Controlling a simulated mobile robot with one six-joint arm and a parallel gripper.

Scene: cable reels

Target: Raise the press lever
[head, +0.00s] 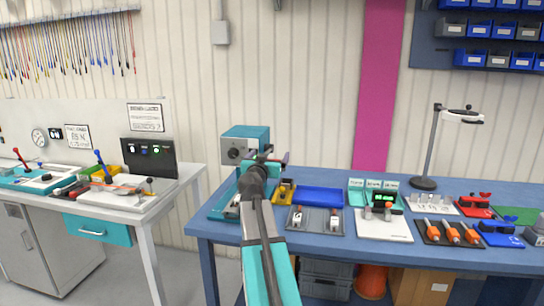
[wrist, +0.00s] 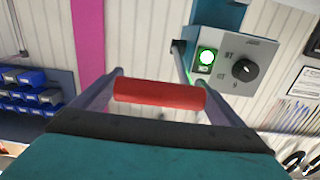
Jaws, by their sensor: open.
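The press (head: 245,143) is a teal and grey machine on the blue bench, partly hidden behind my arm in the head view. In the wrist view its grey head (wrist: 235,62) shows a lit green light and a black dial. The red lever handle (wrist: 158,93) lies crosswise between the two fingers of my gripper (wrist: 157,76), with its ends close to them. A thin grey rod runs up from the handle to a pivot at the press's side. My gripper is open around the handle; I cannot tell whether it touches. In the head view it (head: 279,158) is at the press's right side.
A blue tray (head: 320,190), a grey tray (head: 322,228) and several tools and fixtures stand on the blue bench (head: 345,257) right of the press. A lamp (head: 432,145) stands behind them. Another bench (head: 125,221) is at the left.

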